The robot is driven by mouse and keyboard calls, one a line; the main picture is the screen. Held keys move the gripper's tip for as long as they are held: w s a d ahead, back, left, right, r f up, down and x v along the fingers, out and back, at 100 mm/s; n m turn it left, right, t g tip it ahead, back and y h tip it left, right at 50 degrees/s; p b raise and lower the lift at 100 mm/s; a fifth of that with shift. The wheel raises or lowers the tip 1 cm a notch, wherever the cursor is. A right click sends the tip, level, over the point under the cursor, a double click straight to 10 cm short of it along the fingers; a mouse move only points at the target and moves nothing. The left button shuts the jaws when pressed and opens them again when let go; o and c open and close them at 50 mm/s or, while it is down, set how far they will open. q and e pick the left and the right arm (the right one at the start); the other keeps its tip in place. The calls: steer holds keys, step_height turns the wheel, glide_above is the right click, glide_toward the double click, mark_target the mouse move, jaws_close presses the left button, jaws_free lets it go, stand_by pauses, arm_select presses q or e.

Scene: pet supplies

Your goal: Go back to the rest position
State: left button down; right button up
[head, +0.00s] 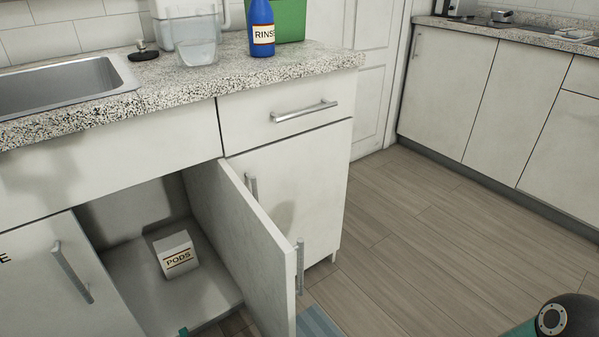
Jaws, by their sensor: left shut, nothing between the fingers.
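Only a small teal tip of my left gripper (183,331) shows at the bottom edge, in front of the open lower cabinet (212,287). It is shut and empty. The rest of it is below the picture. My right gripper is out of view; a black and teal part of my right arm shows in the bottom right corner. A white box marked PODS (174,256) stands on the cabinet floor, apart from the left gripper.
The cabinet door (243,240) stands open, jutting toward me right of my left gripper. On the counter (190,88) are a sink (60,90), a clear container (196,48), a blue RINSE bottle (262,30) and a green box (289,18). The wooden floor at right is clear.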

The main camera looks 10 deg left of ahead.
arm_select(q)
steer(key=s+d+r+n+g+h, duration=0.15)
steer(key=d+n+g+h, duration=0.3)
steer(key=d+h, duration=0.9)
steer(key=s+d+r+n+g+h, duration=0.1)
steer(key=s+d+r+n+g, duration=0.25)
steer(key=s+d, duration=0.6)
steer(key=s+d+r+n+g+h, duration=0.1)
steer(key=s+d+r+n+g, duration=0.3)
steer(key=s+d, duration=0.5)
step_height(320, 180, up, 39)
steer(key=s+a+m+p, duration=0.1)
steer(key=p, duration=3.7)
steer(key=shift+s+a, duration=0.25)
steer(key=shift+a, duration=0.05)
